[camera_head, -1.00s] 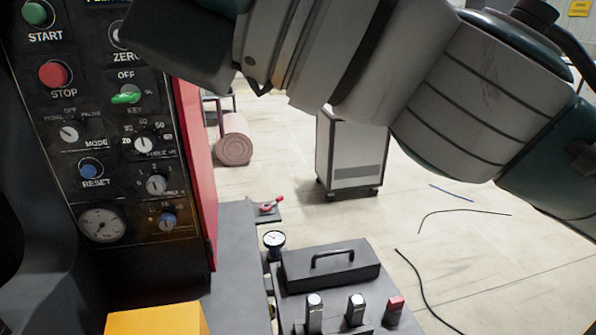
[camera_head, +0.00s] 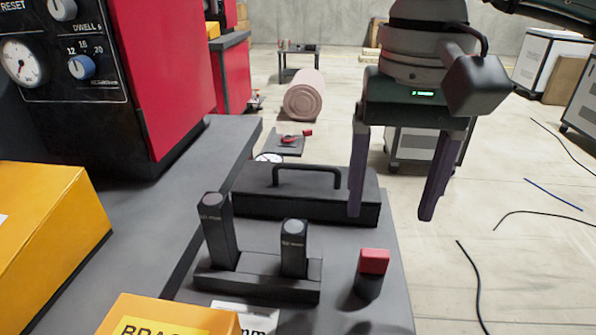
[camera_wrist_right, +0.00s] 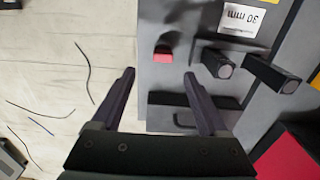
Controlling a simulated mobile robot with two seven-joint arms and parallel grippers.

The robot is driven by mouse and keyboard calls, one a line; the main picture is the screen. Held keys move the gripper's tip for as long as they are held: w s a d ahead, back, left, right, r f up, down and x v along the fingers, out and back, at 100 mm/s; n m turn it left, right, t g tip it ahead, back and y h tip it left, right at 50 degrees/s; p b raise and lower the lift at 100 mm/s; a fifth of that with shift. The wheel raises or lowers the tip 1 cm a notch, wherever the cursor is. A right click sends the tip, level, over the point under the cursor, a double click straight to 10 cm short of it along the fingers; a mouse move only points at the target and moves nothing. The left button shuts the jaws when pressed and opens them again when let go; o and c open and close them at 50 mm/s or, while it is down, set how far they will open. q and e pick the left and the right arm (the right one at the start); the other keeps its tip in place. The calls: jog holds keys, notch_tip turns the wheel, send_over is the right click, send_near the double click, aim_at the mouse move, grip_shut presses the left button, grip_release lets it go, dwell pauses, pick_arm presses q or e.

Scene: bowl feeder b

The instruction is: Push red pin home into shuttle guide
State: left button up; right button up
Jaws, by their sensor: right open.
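A red block-shaped cap (camera_head: 373,262), likely the red pin, sits on top of a short dark round post at the front right of the grey bench top. The red cap also shows in the right wrist view (camera_wrist_right: 163,53), just beyond and between my fingertips. My right gripper (camera_head: 391,214) is open and empty, fingers pointing down, behind and above the red cap and apart from it. It also shows in the right wrist view (camera_wrist_right: 160,76). I cannot tell which part is the shuttle guide. My left gripper is not in view.
A black block with two upright posts (camera_head: 258,276) stands left of the red cap. A black case with a handle (camera_head: 300,205) lies behind it, close to my right fingers. Yellow boxes (camera_head: 50,225) and a red and black control cabinet (camera_head: 170,70) are at left.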

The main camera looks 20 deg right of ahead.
aim_at(375, 253)
jog(key=shift+a+f, duration=0.2)
jog(key=shift+f, duration=0.9)
notch_tip(375, 253, down, 6)
jog(key=shift+r, duration=0.25)
grip_shut()
